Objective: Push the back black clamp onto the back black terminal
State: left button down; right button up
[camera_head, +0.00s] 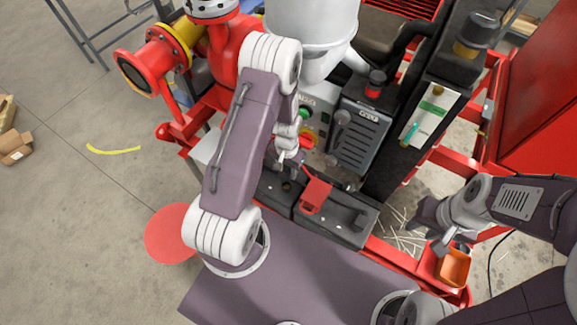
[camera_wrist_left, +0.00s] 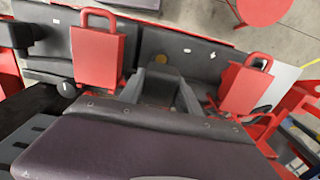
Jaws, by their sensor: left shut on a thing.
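My left gripper (camera_head: 286,156) reaches down over the dark battery area, mostly hidden behind its own arm in the head view. In the left wrist view its dark fingers (camera_wrist_left: 164,84) are closed in on something dark, which I take to be the black clamp; its outline merges with the fingers. A small brassy round spot (camera_wrist_left: 160,70) shows by the fingertips; I cannot tell if it is the terminal. Two red handled pieces stand either side in the wrist view, one left (camera_wrist_left: 97,57) and one right (camera_wrist_left: 244,88). My right gripper (camera_head: 446,238) is at the right, its fingers unclear.
A black battery (camera_head: 345,221) with a red piece sits at the skid's front. A grey ribbed box (camera_head: 361,138) and a white pump housing (camera_head: 312,25) stand close behind my left gripper. An orange cup (camera_head: 453,267) is beside my right gripper.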

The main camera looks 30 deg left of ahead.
pick_arm(q)
jog(key=shift+a+f+b, duration=0.1)
jog(key=shift+f+b, duration=1.65)
jog(key=shift+f, duration=0.35)
jog(key=shift+f+b, duration=0.7)
jog(key=shift+f, duration=0.1)
jog(key=shift+r, duration=0.2)
jog(key=shift+p, duration=0.35)
jog(key=shift+f+b, duration=1.4)
jog(key=shift+f, duration=0.35)
jog(key=c, duration=0.8)
grip_release()
jog(key=shift+o, duration=0.2)
